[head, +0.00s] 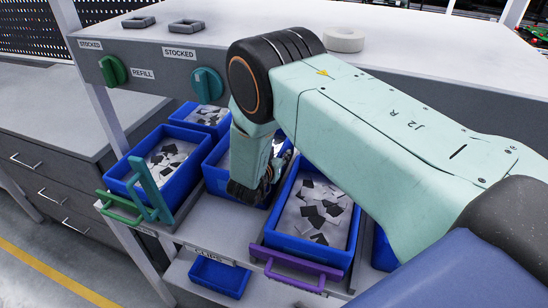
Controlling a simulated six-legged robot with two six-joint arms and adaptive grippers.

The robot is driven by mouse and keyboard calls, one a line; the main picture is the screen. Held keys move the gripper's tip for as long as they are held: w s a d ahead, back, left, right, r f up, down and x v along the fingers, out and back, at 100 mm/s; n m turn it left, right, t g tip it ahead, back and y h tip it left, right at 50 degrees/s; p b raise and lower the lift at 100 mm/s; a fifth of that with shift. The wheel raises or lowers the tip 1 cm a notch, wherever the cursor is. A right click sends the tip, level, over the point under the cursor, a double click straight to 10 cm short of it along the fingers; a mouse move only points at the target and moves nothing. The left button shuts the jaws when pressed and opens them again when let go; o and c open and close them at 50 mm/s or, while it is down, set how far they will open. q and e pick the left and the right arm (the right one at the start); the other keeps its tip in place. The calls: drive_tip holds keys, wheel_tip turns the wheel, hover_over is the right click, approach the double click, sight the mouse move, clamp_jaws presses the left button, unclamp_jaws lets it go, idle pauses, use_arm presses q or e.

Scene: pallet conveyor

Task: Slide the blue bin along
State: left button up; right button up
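Several blue bins sit on the lower grey shelf, and I cannot tell which one the task means. A left bin (112,184) holds grey and dark flat pieces. A middle bin (214,178) is partly hidden behind my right arm and gripper. A right bin (300,246) with a purple handle (290,273) in front holds similar pieces. My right gripper (248,192) points down over the middle bin, beside the right bin's left wall. Its fingers are dark and mostly hidden, so contact and opening are unclear. My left gripper is not in view.
A back bin (200,115) and a small front bin (218,277) stand nearby. A green handle (122,212) and an upright teal bar (150,190) are at the left bin. The upper shelf (400,50) with green and teal knobs overhangs behind.

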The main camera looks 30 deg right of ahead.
drive_tip(key=shift+d+f, duration=0.1)
drive_tip(key=shift+d, duration=0.3)
drive_tip(key=shift+w+a, duration=0.15)
drive_tip(key=c, duration=0.4)
clamp_jaws()
